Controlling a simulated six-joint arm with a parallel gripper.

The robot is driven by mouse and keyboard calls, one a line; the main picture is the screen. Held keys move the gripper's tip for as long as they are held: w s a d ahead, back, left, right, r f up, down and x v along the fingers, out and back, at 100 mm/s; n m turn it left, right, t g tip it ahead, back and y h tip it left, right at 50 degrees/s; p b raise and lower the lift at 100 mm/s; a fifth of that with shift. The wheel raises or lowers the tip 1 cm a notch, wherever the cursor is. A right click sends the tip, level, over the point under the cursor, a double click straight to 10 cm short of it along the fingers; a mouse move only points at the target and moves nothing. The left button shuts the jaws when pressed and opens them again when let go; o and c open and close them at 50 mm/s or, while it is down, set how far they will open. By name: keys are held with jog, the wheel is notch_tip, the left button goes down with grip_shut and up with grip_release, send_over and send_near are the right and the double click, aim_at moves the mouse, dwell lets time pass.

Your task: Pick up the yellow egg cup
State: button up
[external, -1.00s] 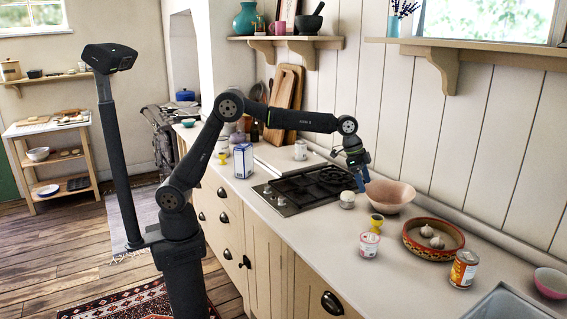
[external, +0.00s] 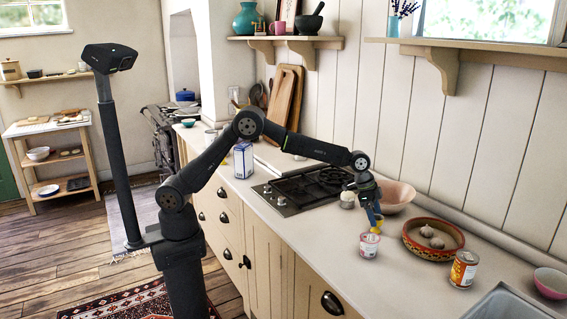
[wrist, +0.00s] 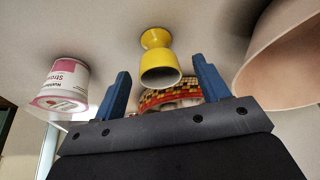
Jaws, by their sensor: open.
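The yellow egg cup (wrist: 159,68) stands on the counter in the wrist view, just beyond and between my two blue fingertips. My gripper (wrist: 161,82) is open and nothing is between its pads. In the external view my gripper (external: 373,211) points down over the counter. It covers most of the yellow egg cup (external: 378,224), with only a little yellow showing beside and below the fingers. I cannot tell whether a finger touches the cup.
A pink-and-white yogurt pot (external: 369,245) stands close in front of the cup. A pinkish bowl (external: 398,197), a patterned dish (external: 411,248) with garlic and a tin (external: 463,269) are to the right. A small white pot (external: 347,200) and the hob (external: 300,190) are behind.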

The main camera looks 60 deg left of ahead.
aim_at(378, 223)
jog(key=x, duration=0.4)
jog(key=shift+d, duration=0.15)
jog(key=c, duration=1.1)
jog(key=shift+o, duration=0.2)
